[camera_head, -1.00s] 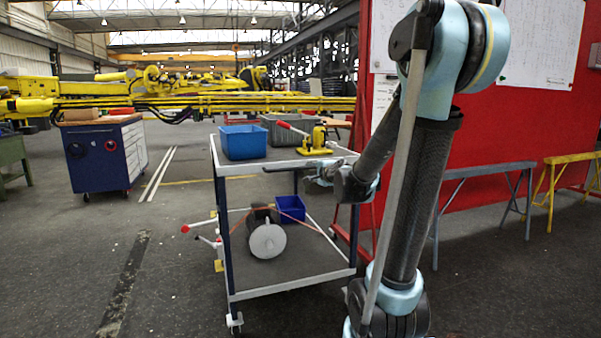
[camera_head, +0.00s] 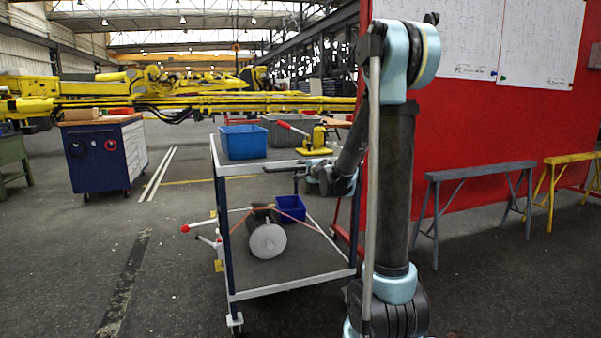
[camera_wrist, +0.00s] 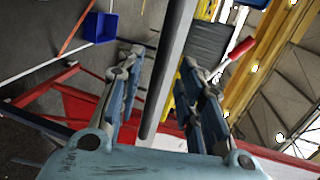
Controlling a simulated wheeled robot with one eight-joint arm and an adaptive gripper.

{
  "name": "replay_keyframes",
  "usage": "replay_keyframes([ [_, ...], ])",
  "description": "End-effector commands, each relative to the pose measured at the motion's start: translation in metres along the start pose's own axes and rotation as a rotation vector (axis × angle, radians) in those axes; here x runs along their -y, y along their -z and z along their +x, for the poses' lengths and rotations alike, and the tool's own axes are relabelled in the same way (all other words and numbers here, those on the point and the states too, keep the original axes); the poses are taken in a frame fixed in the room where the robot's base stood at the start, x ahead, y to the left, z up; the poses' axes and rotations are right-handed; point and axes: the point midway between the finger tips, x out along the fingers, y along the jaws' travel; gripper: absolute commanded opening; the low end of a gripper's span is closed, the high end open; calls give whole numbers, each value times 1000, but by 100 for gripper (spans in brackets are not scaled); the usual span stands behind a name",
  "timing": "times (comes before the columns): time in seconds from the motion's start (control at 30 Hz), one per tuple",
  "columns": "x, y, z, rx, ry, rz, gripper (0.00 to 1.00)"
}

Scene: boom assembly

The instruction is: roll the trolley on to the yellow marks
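The trolley (camera_head: 226,235) stands on the dark floor, with blue posts, grey shelves and light rims. My gripper (camera_head: 283,169) is at the near side of its upper shelf in the head view. In the wrist view my gripper (camera_wrist: 162,60) is open, its two fingers on either side of a long grey bar (camera_wrist: 172,65), which looks like part of the trolley. A gap shows beside the left finger; I cannot tell whether the right finger touches. A yellow floor line (camera_head: 205,181) runs behind the trolley to the left.
The upper shelf holds a blue bin (camera_head: 243,142), a grey crate and a yellow tool (camera_head: 316,142). The lower shelf holds a round-ended cylinder (camera_head: 267,241) and a small blue bin (camera_head: 291,207). A red panel (camera_head: 470,130) and trestles stand right. Floor at left is open.

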Motion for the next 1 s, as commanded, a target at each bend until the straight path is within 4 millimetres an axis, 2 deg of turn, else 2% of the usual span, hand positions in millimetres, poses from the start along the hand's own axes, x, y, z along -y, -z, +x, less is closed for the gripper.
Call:
replay_keyframes([
  [0.2, 0, 0, 28, 0, 0, 0, 34],
  [0.4, 0, 0, 45, 0, 0, 1, 34],
  [0.87, 0, 0, 52, -1, 0, 0, 34],
  [1.0, 0, 0, 52, 0, 0, 0, 2],
])
